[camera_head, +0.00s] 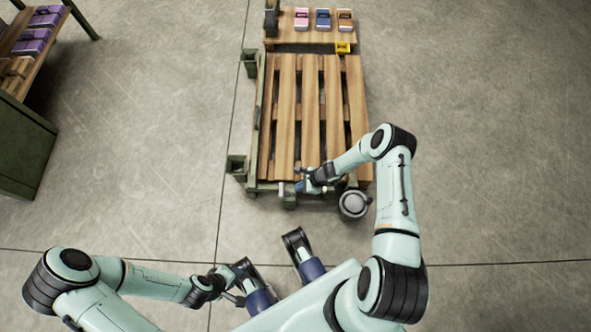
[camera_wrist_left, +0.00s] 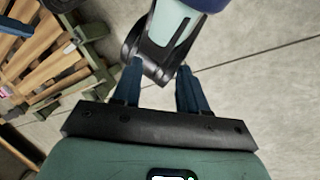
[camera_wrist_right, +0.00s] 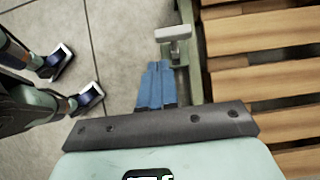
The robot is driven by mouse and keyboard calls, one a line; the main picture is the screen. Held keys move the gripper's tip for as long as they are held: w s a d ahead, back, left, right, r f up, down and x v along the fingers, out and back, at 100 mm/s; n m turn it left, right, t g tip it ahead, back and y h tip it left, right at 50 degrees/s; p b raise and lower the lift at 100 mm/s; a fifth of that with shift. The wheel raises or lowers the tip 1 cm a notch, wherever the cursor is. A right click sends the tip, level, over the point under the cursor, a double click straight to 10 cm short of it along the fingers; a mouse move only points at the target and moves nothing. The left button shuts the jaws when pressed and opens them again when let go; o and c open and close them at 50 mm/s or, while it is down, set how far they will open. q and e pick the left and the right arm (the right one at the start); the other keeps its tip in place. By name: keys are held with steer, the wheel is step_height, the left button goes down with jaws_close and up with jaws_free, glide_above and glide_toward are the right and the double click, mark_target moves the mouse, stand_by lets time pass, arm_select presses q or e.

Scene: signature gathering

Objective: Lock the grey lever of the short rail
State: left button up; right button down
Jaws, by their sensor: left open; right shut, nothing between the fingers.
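The grey lever (camera_wrist_right: 173,32) sits on a green metal bracket at the pallet's edge in the right wrist view. In the head view it is a small pale piece (camera_head: 283,188) at the near end of the pallet. The green short rail (camera_head: 265,186) runs along that near end, partly behind my arm. My right gripper (camera_head: 303,179) is shut and empty beside the lever; in the right wrist view its blue fingers (camera_wrist_right: 160,66) point towards the lever, with a small gap visible. My left gripper (camera_wrist_left: 157,76) is open and empty, low near my base. The lever's latch is too small to tell.
The slatted wooden pallet (camera_head: 308,110) has green posts at its left corners. Small coloured boxes (camera_head: 322,17) and a yellow piece (camera_head: 342,47) are at its far end. A shelf (camera_head: 28,150) stands at the left. A round grey thing (camera_head: 354,203) is at the near right corner.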

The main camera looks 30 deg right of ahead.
arm_select(q)
steer(key=shift+s+d+r+g+p, duration=0.2)
steer(key=shift+s+r, duration=0.1)
steer(key=shift+s, duration=0.15)
steer(key=shift+s+d+r+g+p, duration=0.1)
steer(key=shift+s+d+r, duration=0.05)
steer(key=shift+s+r, duration=0.2)
arm_select(e)
steer(key=shift+v, duration=1.55)
steer(key=shift+a+r, duration=0.2)
steer(key=shift+a, duration=0.1)
arm_select(q)
step_height(320, 180, up, 13)
steer(key=p, duration=1.4)
steer(key=shift+s+d+g, duration=0.15)
steer(key=shift+g, duration=0.25)
arm_select(e)
steer(key=s+a+r+n+g, duration=0.1)
steer(key=s+a+r+n, duration=0.2)
steer(key=s+r+n, duration=0.3)
steer(key=s+a+r+n+g+h, duration=0.1)
steer(key=s+a+r+n, duration=0.3)
steer(key=s+r+n, duration=0.3)
steer(key=s+a+r+n+g, duration=0.2)
steer(key=s+r+n, duration=0.4)
steer(key=r, duration=0.4)
steer(key=shift+s+a+n+h, duration=0.4)
steer(key=shift+a+n, duration=0.2)
steer(key=shift+a, duration=0.25)
steer(key=shift+r, duration=0.1)
